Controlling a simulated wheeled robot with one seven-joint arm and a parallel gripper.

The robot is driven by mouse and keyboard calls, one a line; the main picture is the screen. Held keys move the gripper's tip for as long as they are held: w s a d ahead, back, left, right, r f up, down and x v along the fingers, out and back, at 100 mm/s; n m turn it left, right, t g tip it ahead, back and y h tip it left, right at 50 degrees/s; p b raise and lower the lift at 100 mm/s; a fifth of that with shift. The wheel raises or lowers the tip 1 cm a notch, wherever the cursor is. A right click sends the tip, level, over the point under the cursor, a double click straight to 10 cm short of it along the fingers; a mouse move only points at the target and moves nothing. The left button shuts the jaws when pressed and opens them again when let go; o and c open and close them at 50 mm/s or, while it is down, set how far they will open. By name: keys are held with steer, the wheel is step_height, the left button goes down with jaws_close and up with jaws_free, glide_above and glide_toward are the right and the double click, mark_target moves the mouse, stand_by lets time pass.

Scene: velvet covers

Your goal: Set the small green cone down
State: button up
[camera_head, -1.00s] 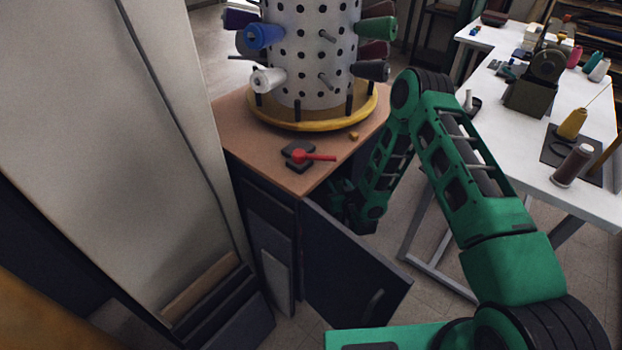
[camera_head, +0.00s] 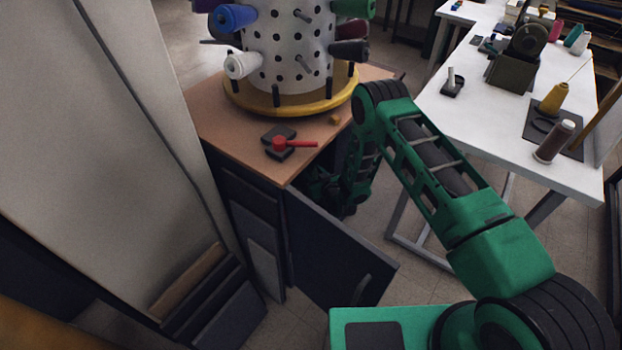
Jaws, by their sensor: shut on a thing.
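My gripper (camera_head: 325,186) is low beside the wooden-topped cabinet (camera_head: 225,118), just behind the open dark cabinet door (camera_head: 338,245). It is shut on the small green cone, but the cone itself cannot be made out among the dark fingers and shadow. The door's top edge and my forearm partly hide this area. Another green cone (camera_head: 357,8) sits on a peg of the white perforated drum (camera_head: 290,60), apart from my gripper.
A red-handled clamp (camera_head: 294,143) lies on the cabinet top, in front of the drum's yellow base (camera_head: 276,103). A white table (camera_head: 485,120) at the right holds spools and a dark machine (camera_head: 520,55). A grey panel (camera_head: 95,125) stands at the left.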

steer(key=shift+f, duration=2)
steer(key=o, duration=1.1)
steer(key=shift+c, duration=0.2)
steer(key=v, duration=1.2)
